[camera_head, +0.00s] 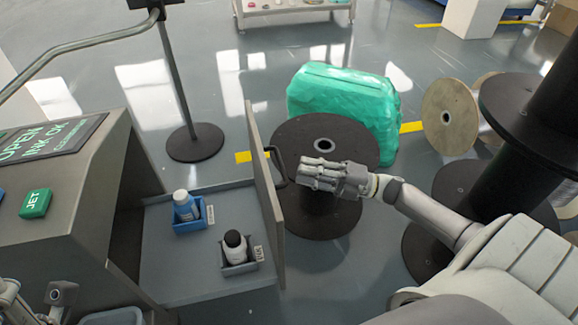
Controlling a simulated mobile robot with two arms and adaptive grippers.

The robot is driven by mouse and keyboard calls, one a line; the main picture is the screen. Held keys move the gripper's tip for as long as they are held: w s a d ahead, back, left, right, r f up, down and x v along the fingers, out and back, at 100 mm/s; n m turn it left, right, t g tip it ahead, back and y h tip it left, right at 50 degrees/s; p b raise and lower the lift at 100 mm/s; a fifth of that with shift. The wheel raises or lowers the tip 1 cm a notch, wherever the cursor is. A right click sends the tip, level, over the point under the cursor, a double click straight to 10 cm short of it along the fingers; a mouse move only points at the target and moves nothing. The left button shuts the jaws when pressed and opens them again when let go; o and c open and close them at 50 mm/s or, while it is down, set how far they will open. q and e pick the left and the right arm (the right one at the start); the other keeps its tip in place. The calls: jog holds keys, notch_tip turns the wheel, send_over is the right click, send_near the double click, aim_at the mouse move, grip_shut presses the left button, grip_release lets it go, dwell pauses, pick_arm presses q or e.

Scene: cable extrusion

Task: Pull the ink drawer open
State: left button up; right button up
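The ink drawer (160,255) stands pulled out from the grey machine (60,215) on the left. Its upright front panel (262,185) has a dark handle (279,166) on its outer side. Inside the drawer, a blue-white bottle (184,204) stands in a blue holder and a black-capped white bottle (235,246) in a grey holder. My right gripper (302,174) is just right of the handle, its fingers pointing at the panel. A small gap seems to separate them. Its finger opening is unclear from here. Part of my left arm shows at the lower left corner; its gripper's state is unclear.
A large black spool (330,138) stands right behind my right gripper, with a green wrapped bundle (345,95) beyond. More black spools (465,180) stand on the right. A stand with a round base (195,143) is behind the drawer. A green JET button (36,203) is on the machine.

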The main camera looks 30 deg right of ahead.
jog(key=v, duration=0.5)
dwell(0.5)
